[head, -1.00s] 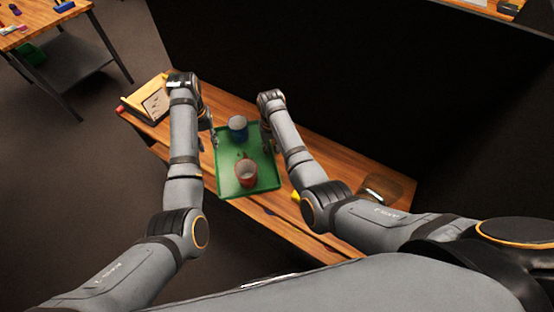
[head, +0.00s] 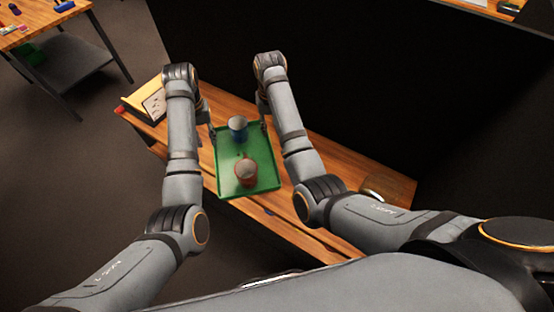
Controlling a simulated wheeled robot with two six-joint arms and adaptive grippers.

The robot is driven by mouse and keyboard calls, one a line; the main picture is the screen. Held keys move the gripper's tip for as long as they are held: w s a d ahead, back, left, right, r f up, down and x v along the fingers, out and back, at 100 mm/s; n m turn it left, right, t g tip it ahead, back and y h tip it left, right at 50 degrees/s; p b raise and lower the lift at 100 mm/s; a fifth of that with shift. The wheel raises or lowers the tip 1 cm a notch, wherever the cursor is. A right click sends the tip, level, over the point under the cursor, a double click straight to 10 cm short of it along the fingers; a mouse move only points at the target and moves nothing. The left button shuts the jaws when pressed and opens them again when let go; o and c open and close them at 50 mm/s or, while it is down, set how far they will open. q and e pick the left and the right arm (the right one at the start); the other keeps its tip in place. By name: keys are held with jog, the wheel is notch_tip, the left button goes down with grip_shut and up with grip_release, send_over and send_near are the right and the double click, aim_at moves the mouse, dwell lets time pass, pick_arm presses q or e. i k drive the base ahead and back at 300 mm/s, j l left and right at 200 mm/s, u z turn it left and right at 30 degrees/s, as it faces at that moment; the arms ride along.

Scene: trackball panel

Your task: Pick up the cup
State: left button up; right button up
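A green tray (head: 230,184) sits over the wooden table in the middle of the head view. A reddish-orange cup (head: 246,178) stands on its near half, and a blue cup (head: 238,135) stands near its far edge. My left gripper (head: 212,132) is at the tray's far left corner, partly hidden by my arm. My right gripper (head: 264,126) is at the far right corner. Both are small and dark here. I cannot tell whether their fingers touch or grip the tray. No gripper is at either cup.
A wooden box with a pale panel (head: 154,104) stands at the table's left end, beside a small red item (head: 119,110). A roundish brown object (head: 385,188) lies at the right end. A dark wall (head: 330,90) rises behind the table (head: 300,236).

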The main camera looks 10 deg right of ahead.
aim_at(246, 171)
jog(key=k, duration=1)
